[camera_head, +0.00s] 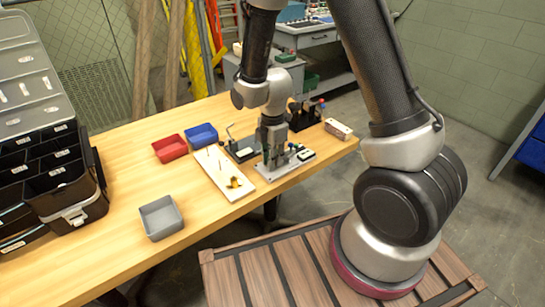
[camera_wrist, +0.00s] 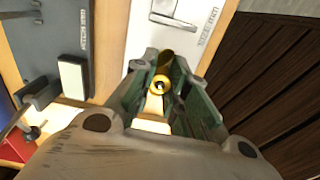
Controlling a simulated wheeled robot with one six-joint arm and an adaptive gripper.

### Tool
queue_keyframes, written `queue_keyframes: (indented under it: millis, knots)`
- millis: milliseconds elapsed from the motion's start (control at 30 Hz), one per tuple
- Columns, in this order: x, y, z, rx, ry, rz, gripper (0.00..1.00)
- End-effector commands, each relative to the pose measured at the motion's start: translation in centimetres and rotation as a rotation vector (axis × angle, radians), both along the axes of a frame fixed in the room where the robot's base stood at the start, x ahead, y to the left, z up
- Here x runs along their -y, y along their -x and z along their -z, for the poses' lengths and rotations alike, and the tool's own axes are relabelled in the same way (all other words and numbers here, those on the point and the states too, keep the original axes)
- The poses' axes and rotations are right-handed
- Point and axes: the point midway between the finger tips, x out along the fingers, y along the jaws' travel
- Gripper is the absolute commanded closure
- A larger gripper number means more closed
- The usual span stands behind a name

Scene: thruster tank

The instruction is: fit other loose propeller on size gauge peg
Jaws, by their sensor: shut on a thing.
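My gripper (camera_head: 271,164) is above the light grey plate (camera_head: 283,172) near the table's right end. In the wrist view my gripper (camera_wrist: 163,80) is shut on a brass-coloured propeller (camera_wrist: 161,86), with its round hub facing the camera between the green-grey fingers. The fingers hide part of it. A yellow propeller (camera_head: 236,182) is at the near end of a long white board (camera_head: 212,166), left of my gripper. Thin upright pins show on that board.
Red (camera_head: 170,148), blue (camera_head: 201,135) and grey (camera_head: 161,217) trays stand on the table (camera_head: 120,195). An open black toolbox (camera_head: 58,180) stands at left. A dark plate (camera_head: 243,149) and a black stand (camera_head: 302,116) lie behind my gripper.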

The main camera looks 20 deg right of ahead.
Motion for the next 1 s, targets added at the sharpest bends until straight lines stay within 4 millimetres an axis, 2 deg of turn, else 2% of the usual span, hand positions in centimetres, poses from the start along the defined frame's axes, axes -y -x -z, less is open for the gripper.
queue_keyframes:
  millis: [833, 867, 967, 1000]
  knots:
    - [-0.01, -0.02, 0.8, 0.001, 0.0, 0.0, 1.0]
    - [-0.01, -0.02, 0.8, 0.001, 0.0, 0.0, 0.79]
    - [-0.01, -0.02, 0.8, 0.001, 0.0, 0.0, 0.61]
    - [-0.01, -0.02, 0.8, 0.001, 0.0, 0.0, 0.59]
